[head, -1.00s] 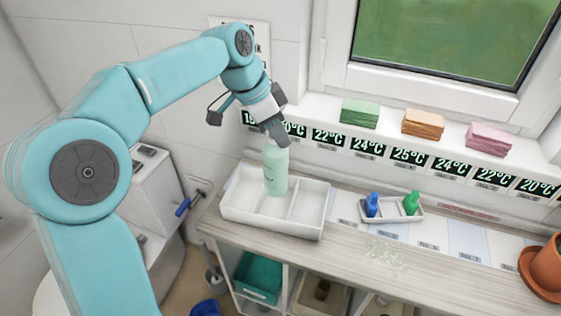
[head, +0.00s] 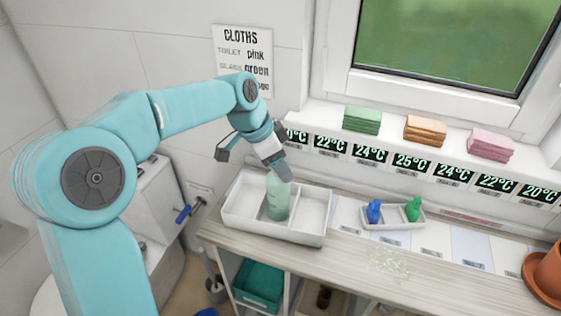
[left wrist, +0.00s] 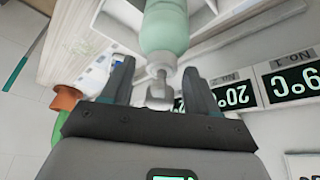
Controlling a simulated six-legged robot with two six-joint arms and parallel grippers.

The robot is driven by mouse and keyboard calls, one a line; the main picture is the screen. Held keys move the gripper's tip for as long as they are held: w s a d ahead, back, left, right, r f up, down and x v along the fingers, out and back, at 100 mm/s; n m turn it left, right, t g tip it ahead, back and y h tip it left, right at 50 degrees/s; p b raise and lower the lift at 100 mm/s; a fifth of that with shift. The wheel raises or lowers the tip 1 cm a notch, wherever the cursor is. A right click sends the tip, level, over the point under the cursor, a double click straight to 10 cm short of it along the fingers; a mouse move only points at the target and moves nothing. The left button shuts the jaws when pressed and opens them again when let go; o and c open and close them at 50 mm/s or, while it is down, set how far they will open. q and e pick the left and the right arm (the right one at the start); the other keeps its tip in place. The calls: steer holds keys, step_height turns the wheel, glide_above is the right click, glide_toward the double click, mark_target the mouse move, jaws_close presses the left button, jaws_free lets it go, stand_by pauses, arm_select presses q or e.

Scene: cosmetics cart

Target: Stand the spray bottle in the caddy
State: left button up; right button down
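The pale green spray bottle (head: 277,198) stands roughly upright in the white caddy (head: 232,222), seemingly in its middle compartment. The caddy's wall hides the bottle's base. My left gripper (head: 279,168) is right above the bottle, around its top. In the left wrist view the bottle (left wrist: 164,28) extends away from my left gripper (left wrist: 158,75). Its pale spray head sits between the two fingers, with gaps visible on both sides, so the fingers look open. My right gripper is not in view.
A small white tray (head: 393,223) with a blue and a green item stands right of the caddy. A clear patch of droplets (head: 388,260) lies on the wooden counter (head: 345,255). Folded cloths (head: 424,129) lie on the sill. A terracotta pot (head: 545,270) is at the right edge.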

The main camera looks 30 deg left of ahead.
arm_select(q)
steer(key=shift+d, duration=0.1)
steer(key=shift+r, duration=0.25)
steer(key=v, duration=1.1)
steer(key=shift+r+p, duration=0.35)
steer(key=shift+s, duration=0.15)
